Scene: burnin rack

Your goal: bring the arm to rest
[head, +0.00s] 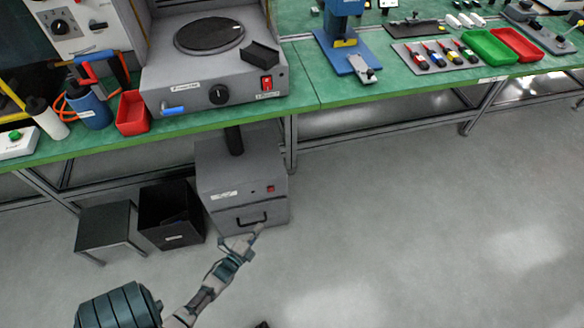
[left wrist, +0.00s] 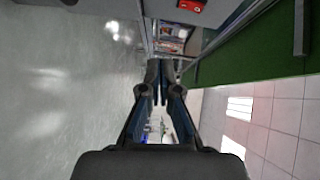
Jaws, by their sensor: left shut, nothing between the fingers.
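My left arm comes in from the lower left in the head view. Its gripper (head: 256,230) appears in front of the lower part of a grey floor cabinet (head: 243,180), near the black handle. I cannot tell from this view how far it is from the cabinet. In the left wrist view the two dark fingers (left wrist: 160,82) are closed together with nothing between them. My right gripper does not show in either view.
A green-topped bench (head: 315,95) runs across the back, bearing a grey machine with a round plate (head: 208,36), a red bin (head: 132,113) and trays. A black bin (head: 170,216) and a dark stool (head: 104,226) stand left of the cabinet. The floor (head: 430,220) to the right is clear.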

